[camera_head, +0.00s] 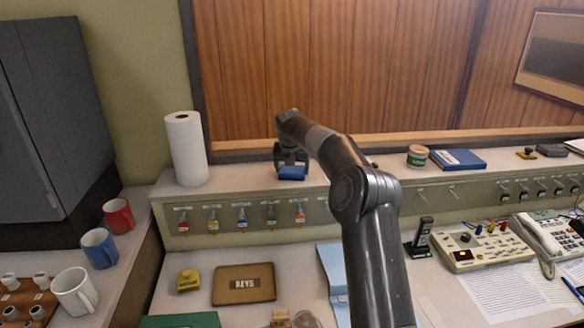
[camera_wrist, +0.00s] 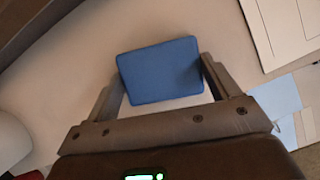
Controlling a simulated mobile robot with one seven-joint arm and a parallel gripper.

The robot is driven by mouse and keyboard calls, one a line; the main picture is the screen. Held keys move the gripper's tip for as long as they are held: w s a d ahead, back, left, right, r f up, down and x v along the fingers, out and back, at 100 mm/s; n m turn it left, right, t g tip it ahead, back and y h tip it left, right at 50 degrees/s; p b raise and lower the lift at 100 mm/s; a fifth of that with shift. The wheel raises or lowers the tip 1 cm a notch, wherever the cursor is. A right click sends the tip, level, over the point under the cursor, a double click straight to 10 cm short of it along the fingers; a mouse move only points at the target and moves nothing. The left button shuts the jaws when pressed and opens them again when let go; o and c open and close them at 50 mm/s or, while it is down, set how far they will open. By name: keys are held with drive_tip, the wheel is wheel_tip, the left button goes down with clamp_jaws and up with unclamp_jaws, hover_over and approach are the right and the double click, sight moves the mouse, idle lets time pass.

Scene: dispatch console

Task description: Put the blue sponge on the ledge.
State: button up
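The blue sponge (camera_head: 291,173) is just below my gripper (camera_head: 291,160), at the ledge (camera_head: 240,176) to the right of the paper towel roll. In the wrist view the sponge (camera_wrist: 160,72) fills the gap between the two fingertips, with a finger against each side. My gripper looks shut on it. The pale ledge top (camera_wrist: 75,75) shows around and behind the sponge. I cannot tell whether the sponge's underside touches the ledge.
The paper towel roll (camera_head: 187,149) stands left on the ledge. A small green-labelled tub (camera_head: 418,156) and a blue book (camera_head: 458,159) lie to the right. Hooks with key tags (camera_head: 242,218) line the ledge front. The ledge between roll and tub is otherwise mostly clear.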

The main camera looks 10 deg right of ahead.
drive_tip(key=o, duration=0.4)
drive_tip(key=shift+s+r, duration=0.1)
drive_tip(key=shift+r, duration=0.45)
drive_tip(key=v, duration=1.1)
drive_tip(key=shift+s, duration=0.25)
drive_tip(key=s+a+r+m+h, duration=0.1)
drive_tip(key=s+r+m, duration=0.3)
drive_tip(key=s+m, duration=0.65)
drive_tip(key=s+r+m, duration=0.4)
drive_tip(key=s+m, duration=0.1)
drive_tip(key=s, duration=1)
drive_tip(key=s+d+f+m, duration=0.1)
drive_tip(key=s+f+m, duration=0.2)
drive_tip(key=s+m, duration=0.3)
drive_tip(key=s+d+f+m+t+y, duration=0.1)
drive_tip(key=s+f+m, duration=0.3)
drive_tip(key=s, duration=0.8)
drive_tip(key=s+d+f+m+y, duration=0.1)
drive_tip(key=s+f+m, duration=0.3)
drive_tip(key=s+m, duration=0.4)
drive_tip(key=shift+s+d+f, duration=0.15)
drive_tip(key=shift+s+d, duration=0.5)
drive_tip(key=shift+d, duration=0.15)
